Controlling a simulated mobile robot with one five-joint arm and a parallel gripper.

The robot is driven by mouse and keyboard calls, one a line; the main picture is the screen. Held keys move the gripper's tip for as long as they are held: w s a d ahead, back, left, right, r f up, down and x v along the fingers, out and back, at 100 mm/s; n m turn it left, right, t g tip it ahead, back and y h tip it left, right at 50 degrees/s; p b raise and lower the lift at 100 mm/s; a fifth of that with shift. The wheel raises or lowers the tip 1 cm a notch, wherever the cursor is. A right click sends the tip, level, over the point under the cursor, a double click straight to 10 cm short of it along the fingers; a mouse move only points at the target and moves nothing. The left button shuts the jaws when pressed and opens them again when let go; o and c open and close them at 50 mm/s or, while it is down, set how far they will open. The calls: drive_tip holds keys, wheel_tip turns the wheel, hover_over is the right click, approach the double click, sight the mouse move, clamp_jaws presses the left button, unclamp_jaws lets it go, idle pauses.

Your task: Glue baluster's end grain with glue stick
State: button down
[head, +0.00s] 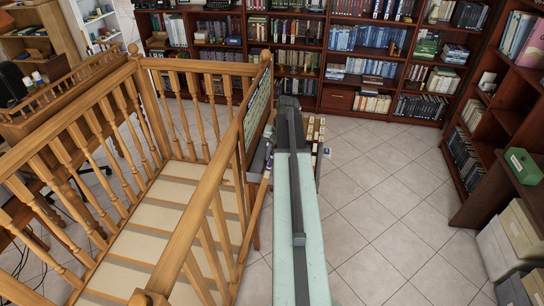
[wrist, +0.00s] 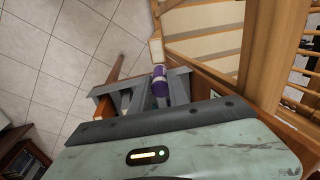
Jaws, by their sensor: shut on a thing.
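My gripper (wrist: 158,88) is shut on a purple glue stick (wrist: 160,76), with its grey fingers around it in the wrist view. The stick's pale tip points up toward the square, pale end of a baluster (wrist: 156,46). The tip is very close to that end; I cannot tell whether they touch. In the head view the glue stick (head: 269,162) is a small purple spot left of my arm, by the railing. The gripper's fingers are partly hidden there by my arm.
A wooden railing (head: 205,68) with turned balusters surrounds pale stair treads (head: 150,220) on the left. Bookcases (head: 350,60) line the back and right. Tiled floor (head: 400,200) is clear to the right. A green box (head: 523,165) stands at the far right.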

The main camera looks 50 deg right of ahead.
drive_tip(key=p+v, duration=0.4)
drive_tip(key=v, duration=0.1)
drive_tip(key=shift+s+r+p, duration=0.1)
drive_tip(key=shift+r+p, duration=0.25)
drive_tip(key=shift+r, duration=0.05)
drive_tip(key=shift+f, duration=0.1)
